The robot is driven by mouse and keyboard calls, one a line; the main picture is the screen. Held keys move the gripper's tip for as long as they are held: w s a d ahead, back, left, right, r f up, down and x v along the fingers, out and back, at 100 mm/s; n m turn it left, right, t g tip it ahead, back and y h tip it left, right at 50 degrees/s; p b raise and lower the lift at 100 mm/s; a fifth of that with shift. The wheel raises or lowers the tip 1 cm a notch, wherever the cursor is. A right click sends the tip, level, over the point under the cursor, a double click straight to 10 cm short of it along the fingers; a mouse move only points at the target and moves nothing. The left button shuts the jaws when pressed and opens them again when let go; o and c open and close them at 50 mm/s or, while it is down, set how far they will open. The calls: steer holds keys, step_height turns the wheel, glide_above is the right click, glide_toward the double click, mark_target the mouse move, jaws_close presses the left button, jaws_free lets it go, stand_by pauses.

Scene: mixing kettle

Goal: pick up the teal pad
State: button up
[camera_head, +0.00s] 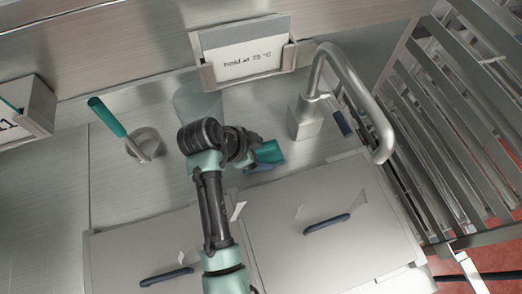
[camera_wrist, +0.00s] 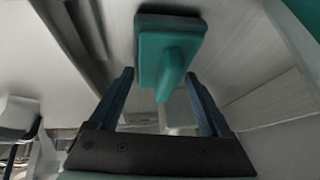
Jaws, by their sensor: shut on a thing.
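The teal pad (camera_head: 269,151) is at the end of my arm in the head view, over the steel counter between the clear container and the tap. In the wrist view the teal pad (camera_wrist: 168,48) has a dark edge and a stubby teal handle pointing toward my gripper. My gripper (camera_wrist: 158,77) has its two dark blue fingers on either side of this handle and is shut on the pad. In the head view my gripper (camera_head: 256,164) is partly hidden by my own wrist. I cannot tell whether the pad touches the counter.
A translucent container (camera_head: 197,101) stands behind my wrist. A teal-handled tool (camera_head: 106,116) leans in a metal cup (camera_head: 147,145) at left. A curved tap (camera_head: 342,75) and a slatted rack (camera_head: 455,110) are at right. Steel lids (camera_head: 320,215) with dark handles lie in front.

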mark_target(262, 157)
steer(key=shift+s+r, duration=0.1)
steer(key=shift+r, duration=0.4)
step_height(262, 157, up, 11)
steer(key=b, duration=0.1)
steer(key=s+d, duration=0.3)
steer(key=s, duration=0.6)
steer(key=s+d, duration=0.3)
steer(key=s, duration=0.6)
steer(key=shift+s+f+p, duration=0.3)
steer(key=shift+s, duration=0.1)
steer(key=shift+d, duration=0.1)
